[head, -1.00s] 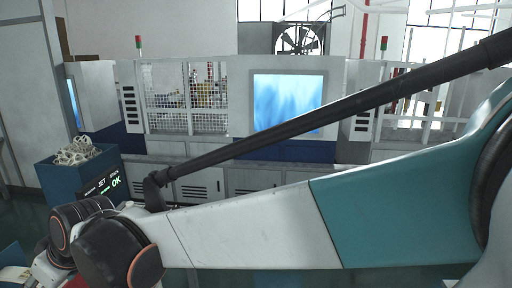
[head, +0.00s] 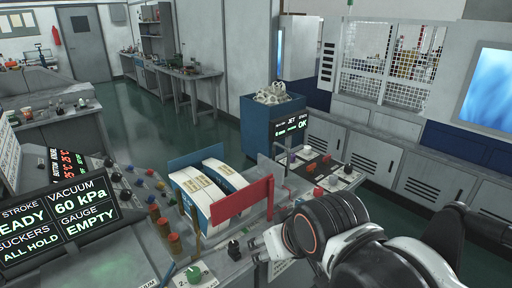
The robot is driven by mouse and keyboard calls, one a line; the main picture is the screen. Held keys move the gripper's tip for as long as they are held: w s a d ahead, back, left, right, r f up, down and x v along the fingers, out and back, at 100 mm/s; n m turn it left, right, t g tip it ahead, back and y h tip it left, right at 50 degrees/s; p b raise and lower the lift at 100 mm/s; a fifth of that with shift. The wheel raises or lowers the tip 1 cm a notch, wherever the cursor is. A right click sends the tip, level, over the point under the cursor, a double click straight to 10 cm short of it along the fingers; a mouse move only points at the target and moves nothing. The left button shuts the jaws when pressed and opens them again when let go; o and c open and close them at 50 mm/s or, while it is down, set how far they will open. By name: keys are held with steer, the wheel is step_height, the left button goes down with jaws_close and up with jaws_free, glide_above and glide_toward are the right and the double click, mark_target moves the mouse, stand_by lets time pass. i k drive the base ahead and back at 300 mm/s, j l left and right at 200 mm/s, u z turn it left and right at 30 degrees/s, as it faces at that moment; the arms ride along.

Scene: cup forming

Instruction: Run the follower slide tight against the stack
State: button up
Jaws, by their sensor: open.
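The stack (head: 205,189) of white paper blanks with blue edges lies in two rows on the grey bench in the head view. A red upright plate (head: 243,201), which looks like the follower slide, stands at the near right side of the stack. It overlaps the stack's near end in the picture, so I cannot tell whether they touch. My gripper (head: 264,246) is at the lower middle, just below and right of the red plate. It is open, and its fingers are small and partly hidden by my wrist.
A blue plate (head: 195,158) stands behind the stack. Coloured knobs and orange-brown posts (head: 170,238) line the bench on the left. A display (head: 58,222) reads gauge EMPTY. A blue bin (head: 270,108) of white parts stands behind. A green knob (head: 194,274) sits at the front.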

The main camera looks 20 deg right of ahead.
mark_target(266, 165)
steer(key=k+l+u, duration=0.3)
steer(key=k+l, duration=0.2)
steer(key=k+l+u, duration=0.3)
steer(key=k+l, duration=0.15)
steer(key=k, duration=0.05)
